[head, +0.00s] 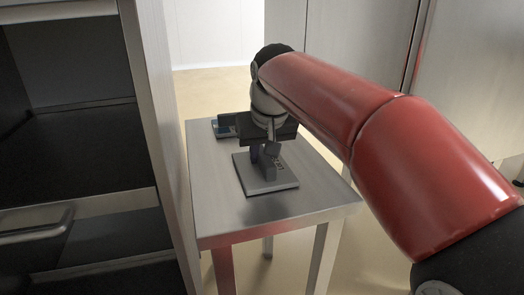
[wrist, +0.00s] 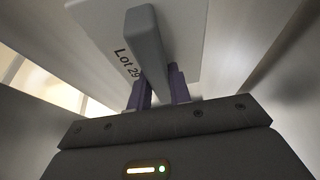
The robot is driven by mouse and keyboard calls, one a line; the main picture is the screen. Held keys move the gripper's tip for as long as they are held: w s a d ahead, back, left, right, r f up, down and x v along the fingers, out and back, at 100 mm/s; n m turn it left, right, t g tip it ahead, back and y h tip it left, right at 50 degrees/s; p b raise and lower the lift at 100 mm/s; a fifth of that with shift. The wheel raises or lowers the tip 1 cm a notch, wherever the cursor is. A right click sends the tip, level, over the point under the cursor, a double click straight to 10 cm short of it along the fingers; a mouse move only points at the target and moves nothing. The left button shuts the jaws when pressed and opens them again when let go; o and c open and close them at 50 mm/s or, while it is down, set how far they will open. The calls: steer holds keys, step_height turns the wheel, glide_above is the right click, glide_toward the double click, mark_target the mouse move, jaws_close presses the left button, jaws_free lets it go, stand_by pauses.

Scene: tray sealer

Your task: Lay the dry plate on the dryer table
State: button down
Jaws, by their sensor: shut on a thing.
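My gripper (head: 262,153) is above the plate in the head view. Its purple fingers (wrist: 160,88) are shut on the handle in the wrist view. The plate looks level over the metal table (head: 320,192).
An open metal cabinet (head: 160,120) stands close on the left. The table's front and right are clear. Steel panels (head: 375,40) stand behind.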

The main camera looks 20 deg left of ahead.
steer(key=c, duration=1.2)
jaws_free()
steer(key=c, duration=0.3)
step_height(320, 180, up, 7)
steer(key=p, duration=0.7)
